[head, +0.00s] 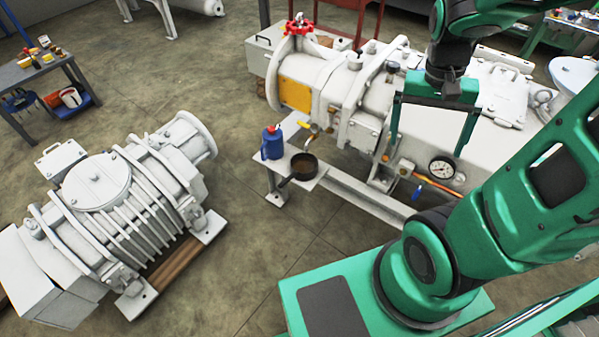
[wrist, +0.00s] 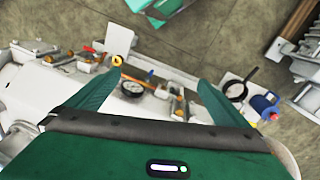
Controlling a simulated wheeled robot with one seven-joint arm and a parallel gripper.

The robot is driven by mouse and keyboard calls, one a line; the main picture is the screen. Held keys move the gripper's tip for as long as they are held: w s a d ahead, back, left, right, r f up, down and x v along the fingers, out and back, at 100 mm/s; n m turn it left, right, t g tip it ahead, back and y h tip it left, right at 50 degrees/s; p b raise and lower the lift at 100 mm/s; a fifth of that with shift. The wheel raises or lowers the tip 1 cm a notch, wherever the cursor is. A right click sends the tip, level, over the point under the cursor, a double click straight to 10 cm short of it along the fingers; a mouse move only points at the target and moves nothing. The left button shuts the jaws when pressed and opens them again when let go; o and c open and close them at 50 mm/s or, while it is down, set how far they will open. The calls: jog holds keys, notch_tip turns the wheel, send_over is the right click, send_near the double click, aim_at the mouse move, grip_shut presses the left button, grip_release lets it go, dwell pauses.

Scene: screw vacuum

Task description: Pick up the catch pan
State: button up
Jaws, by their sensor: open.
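The catch pan (head: 304,168) is a small dark round pan with a handle toward the lower left. It sits on a small pale shelf (head: 312,183) beside the large white pump. In the wrist view the pan (wrist: 235,91) shows at the right, beyond the right finger. My gripper (head: 427,145) is open and empty, its fingers pointing down over the pump near the pressure gauge, to the right of the pan and apart from it. In the wrist view my gripper's fingers (wrist: 152,90) are spread wide with the gauge between them.
A blue can with a red cap (head: 272,143) stands on the shelf just left of the pan. The white pump (head: 340,92) with a gauge (head: 441,168), valves and pipes lies under my gripper. A second pump (head: 120,205) stands at the left. Open floor lies between them.

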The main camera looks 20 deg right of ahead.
jog(key=w+a+f+m+t+h, duration=0.1)
jog(key=w+a+f+h, duration=0.2)
jog(key=w+f, duration=0.6)
jog(key=w+a+f+m+h, duration=0.2)
jog(key=w+a+f+h, duration=0.15)
jog(key=w+f, duration=0.55)
jog(key=w+a+f+n+t+h, duration=0.2)
jog(key=w+a+f+t, duration=0.4)
jog(key=f, duration=0.4)
jog(key=n+t+y, duration=0.2)
jog(key=t, duration=0.3)
send_near(307, 158)
jog(key=shift+x, duration=2.1)
jog(key=shift+s+f, duration=0.1)
jog(key=shift+f, duration=0.1)
jog(key=c, duration=1.2)
jog(key=shift+c, duration=0.7)
jog(key=shift+r, duration=0.2)
